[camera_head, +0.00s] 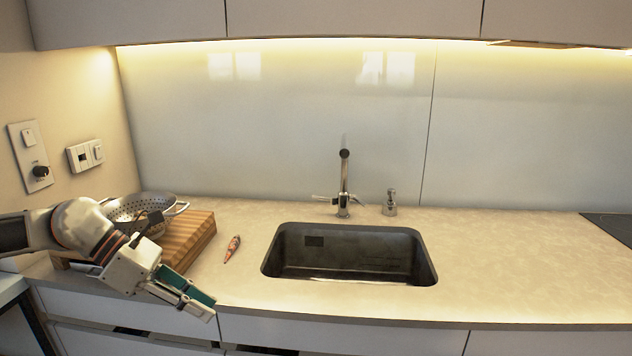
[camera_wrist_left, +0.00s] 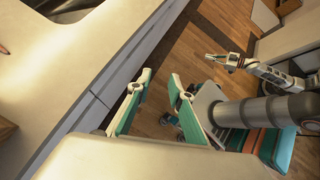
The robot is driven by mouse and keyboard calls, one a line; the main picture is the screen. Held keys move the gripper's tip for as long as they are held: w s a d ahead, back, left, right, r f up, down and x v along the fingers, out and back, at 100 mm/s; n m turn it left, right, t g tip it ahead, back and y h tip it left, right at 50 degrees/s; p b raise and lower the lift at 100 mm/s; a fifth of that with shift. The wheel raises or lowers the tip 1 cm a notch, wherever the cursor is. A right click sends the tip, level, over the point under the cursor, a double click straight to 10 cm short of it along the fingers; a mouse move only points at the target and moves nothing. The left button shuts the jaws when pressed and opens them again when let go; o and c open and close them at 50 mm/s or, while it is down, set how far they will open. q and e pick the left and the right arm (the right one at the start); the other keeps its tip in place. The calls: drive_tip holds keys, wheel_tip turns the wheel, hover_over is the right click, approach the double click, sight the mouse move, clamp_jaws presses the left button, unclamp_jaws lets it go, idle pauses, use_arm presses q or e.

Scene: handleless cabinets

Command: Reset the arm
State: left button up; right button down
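My left arm comes in from the left in the head view. Its gripper (camera_head: 205,305) hangs over the counter's front edge, left of the sink, pointing down and to the right. In the left wrist view the two fingers of this gripper (camera_wrist_left: 160,76) stand apart with only floor showing between them, so it is open and empty. My right gripper (camera_wrist_left: 225,62) shows small in the left wrist view, out over the wooden floor and away from the counter. I cannot tell whether its fingers are open. The right arm is not in the head view.
A small red patterned item (camera_head: 232,248) lies between board and sink (camera_head: 350,231). A faucet (camera_head: 344,185) and soap dispenser (camera_head: 390,203) stand behind the sink. The right counter (camera_head: 510,265) is clear.

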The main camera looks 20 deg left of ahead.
use_arm(q)
drive_tip(key=w+d+f+n+t+h, duration=0.2)
drive_tip(key=d+f+n+t, duration=0.2)
drive_tip(key=d+f+n, duration=0.35)
drive_tip(key=w+d+f+n+t+h, duration=0.3)
drive_tip(key=d+f+n+t, duration=0.1)
drive_tip(key=d+n, duration=0.6)
drive_tip(key=s+f+n+y, duration=0.5)
drive_tip(key=s+f+n, duration=0.3)
drive_tip(key=f+n, duration=0.4)
drive_tip(key=s+f+n+g+y, duration=0.1)
drive_tip(key=s+f+n+y, duration=0.5)
drive_tip(key=f+n, duration=0.6)
wheel_tip(320, 180, down, 3)
drive_tip(key=shift+s, duration=1.05)
drive_tip(key=shift+a+n, duration=0.1)
drive_tip(key=shift+n, duration=0.15)
